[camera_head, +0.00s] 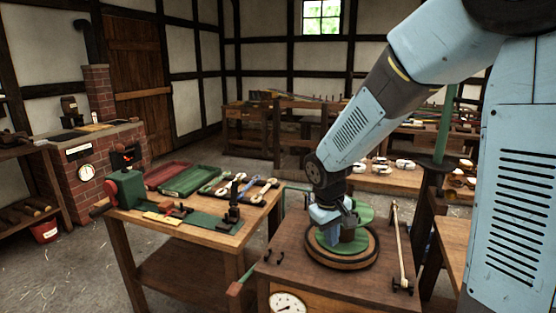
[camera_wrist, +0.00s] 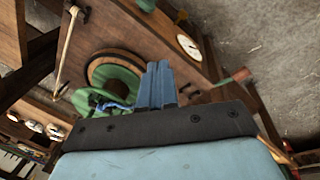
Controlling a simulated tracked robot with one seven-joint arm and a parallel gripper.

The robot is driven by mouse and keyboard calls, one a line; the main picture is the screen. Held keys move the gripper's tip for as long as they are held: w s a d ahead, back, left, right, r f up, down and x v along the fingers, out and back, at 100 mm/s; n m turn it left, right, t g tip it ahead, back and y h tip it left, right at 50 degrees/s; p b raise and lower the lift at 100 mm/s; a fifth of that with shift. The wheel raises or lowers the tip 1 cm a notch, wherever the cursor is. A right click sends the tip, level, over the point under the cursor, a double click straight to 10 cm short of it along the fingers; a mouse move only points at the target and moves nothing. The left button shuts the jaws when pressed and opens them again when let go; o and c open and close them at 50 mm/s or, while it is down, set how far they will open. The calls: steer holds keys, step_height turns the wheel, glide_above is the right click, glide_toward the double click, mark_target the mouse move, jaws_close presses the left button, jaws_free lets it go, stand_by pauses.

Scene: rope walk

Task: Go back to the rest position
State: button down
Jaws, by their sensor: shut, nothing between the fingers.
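My gripper (camera_wrist: 158,85) is shut and holds nothing; its blue fingers lie side by side in the wrist view. In the head view my arm reaches down from the upper right, and the gripper end is just over a round wooden base with a green top (camera_head: 345,243) on a wooden stand (camera_head: 295,265). The gripper hides part of the green top. In the wrist view the green piece (camera_wrist: 118,85) and its round wooden rim (camera_wrist: 100,58) lie just beyond and left of the fingers. Whether the fingers touch it I cannot tell.
A workbench (camera_head: 190,238) to the left carries a green machine (camera_head: 126,190), red and green trays (camera_head: 188,178) and tools. A dial (camera_head: 287,303) sits on the stand's front, and a thin rod (camera_head: 400,245) stands along its right side. A brick forge (camera_head: 95,165) is at far left.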

steer(key=s+d+r+m+t+y, duration=0.1)
steer(key=s+d+r+m+t, duration=0.1)
steer(key=s+r, duration=0.6)
steer(key=s+d+r+m+t, duration=0.2)
steer(key=s+d+r+m, duration=0.1)
steer(key=s+d+r, duration=0.4)
step_height(320, 180, up, 2)
steer(key=s, duration=0.2)
steer(key=shift+s+d+r+m+y, duration=0.2)
steer(key=shift+s+d+m+y, duration=0.1)
steer(key=shift+s+m+y, duration=0.1)
